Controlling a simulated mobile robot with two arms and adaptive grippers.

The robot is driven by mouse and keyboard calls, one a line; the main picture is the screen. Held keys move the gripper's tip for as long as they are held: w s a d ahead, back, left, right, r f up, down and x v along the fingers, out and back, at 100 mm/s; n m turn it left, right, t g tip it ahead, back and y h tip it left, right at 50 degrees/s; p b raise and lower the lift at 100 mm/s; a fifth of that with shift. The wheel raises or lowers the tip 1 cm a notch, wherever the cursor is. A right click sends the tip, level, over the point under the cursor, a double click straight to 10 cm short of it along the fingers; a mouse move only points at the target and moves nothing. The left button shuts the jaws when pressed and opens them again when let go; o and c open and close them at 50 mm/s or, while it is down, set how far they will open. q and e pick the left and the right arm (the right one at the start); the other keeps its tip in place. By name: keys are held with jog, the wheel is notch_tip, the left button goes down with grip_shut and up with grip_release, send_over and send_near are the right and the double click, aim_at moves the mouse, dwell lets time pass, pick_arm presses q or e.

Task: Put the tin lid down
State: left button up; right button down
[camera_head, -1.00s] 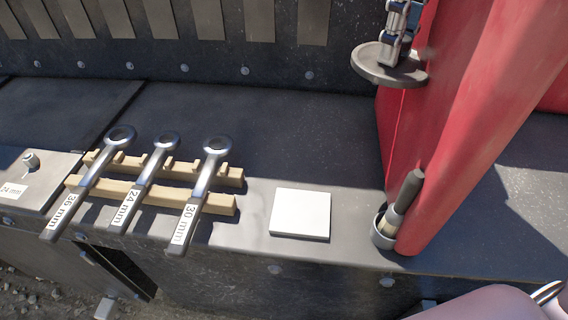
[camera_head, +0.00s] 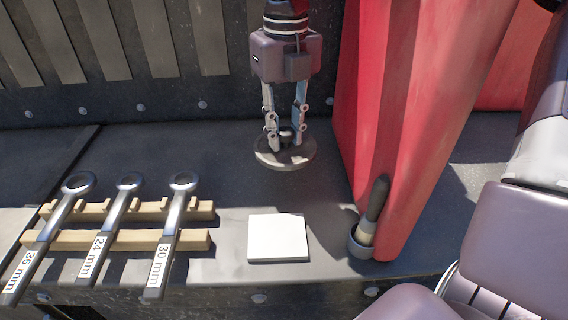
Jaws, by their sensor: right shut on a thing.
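The tin lid (camera_head: 266,158) is a dark grey round disc with a small knob in its middle. My right gripper (camera_head: 286,138) points down over it and is shut on the knob. The lid lies level at the deck behind the white square; whether it touches the deck or is just above it I cannot tell. My left gripper is not in view.
A white square plate (camera_head: 277,238) lies in front of the lid. Several labelled wrenches (camera_head: 125,205) rest on wooden racks (camera_head: 200,240) at the left. A brush in a small tin (camera_head: 360,244) stands by the red upright (camera_head: 400,130) at the right.

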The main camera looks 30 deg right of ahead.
aim_at(284, 146)
notch_tip(284, 146, down, 4)
jog(key=shift+a+f+p, duration=0.1)
jog(key=shift+p, duration=0.2)
notch_tip(284, 146, down, 4)
jog(key=shift+f+p, duration=0.2)
jog(key=shift+p, duration=0.3)
jog(key=shift+f+b, duration=0.2)
jog(key=shift+b, duration=0.2)
jog(key=c, duration=1.7)
grip_release()
jog(key=shift+o, duration=0.2)
jog(key=shift+r, duration=0.1)
